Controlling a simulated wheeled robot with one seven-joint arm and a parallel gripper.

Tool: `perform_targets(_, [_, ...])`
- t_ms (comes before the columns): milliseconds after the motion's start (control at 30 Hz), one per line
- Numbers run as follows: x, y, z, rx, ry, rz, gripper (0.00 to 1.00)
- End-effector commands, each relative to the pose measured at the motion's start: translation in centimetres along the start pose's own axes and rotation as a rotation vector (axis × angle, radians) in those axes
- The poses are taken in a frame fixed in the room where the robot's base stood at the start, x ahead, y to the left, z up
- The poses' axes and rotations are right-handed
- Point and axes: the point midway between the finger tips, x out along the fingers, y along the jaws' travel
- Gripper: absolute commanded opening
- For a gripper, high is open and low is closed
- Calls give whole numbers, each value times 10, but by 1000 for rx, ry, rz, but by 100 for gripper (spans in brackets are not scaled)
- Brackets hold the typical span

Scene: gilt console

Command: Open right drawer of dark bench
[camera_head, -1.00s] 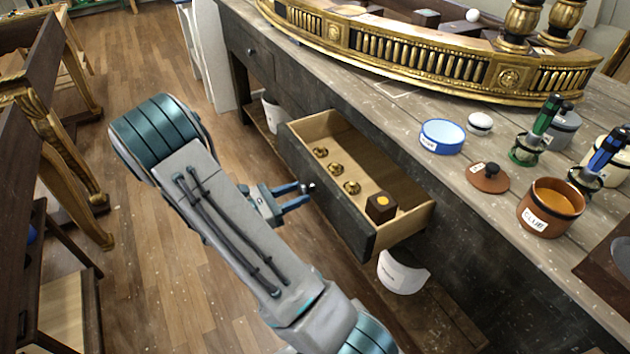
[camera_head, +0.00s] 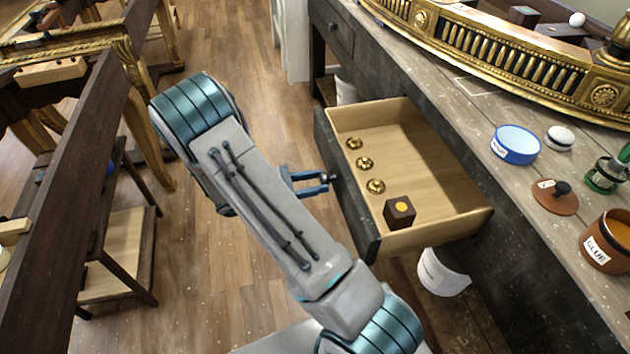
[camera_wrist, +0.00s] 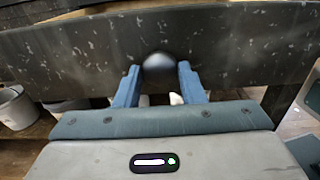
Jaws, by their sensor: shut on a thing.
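The dark bench (camera_head: 440,105) runs along the right of the head view. Its right drawer (camera_head: 430,165) is pulled well out, showing a pale wood inside. In it lie several small brass knobs (camera_head: 364,163) in a row and a dark brown box (camera_head: 399,212) with an orange spot on top. My gripper (camera_head: 328,181) is at the middle of the drawer front. In the wrist view its blue fingers (camera_wrist: 158,88) are on either side of the round dark drawer knob (camera_wrist: 159,66), shut on it. The knob is mostly hidden in the head view.
A second, closed drawer (camera_head: 334,27) is at the bench's far end. A white bucket (camera_head: 442,272) stands under the open drawer. On the benchtop are a gilt piece (camera_head: 500,60), a blue tin (camera_head: 515,145) and a glue pot (camera_head: 607,243). Wooden furniture (camera_head: 75,190) stands at left; floor lies between.

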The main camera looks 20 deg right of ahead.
Motion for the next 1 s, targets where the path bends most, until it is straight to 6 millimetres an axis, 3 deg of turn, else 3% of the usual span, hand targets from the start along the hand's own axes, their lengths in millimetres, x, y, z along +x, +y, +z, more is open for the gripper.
perform_targets(33, [0, 0, 0, 0, 0, -1, 0])
perform_targets(67, [0, 0, 0, 0, 0, -1, 41])
perform_targets(100, [0, 0, 0, 0, 0, -1, 52])
perform_targets(133, [0, 0, 0, 0, 0, -1, 57])
perform_targets(433, [-2, 0, 0, 1, 0, 2, 57])
perform_targets(567, [-13, 0, 0, 2, 1, 3, 57])
perform_targets(1000, [-107, 0, 0, 2, 0, 3, 57])
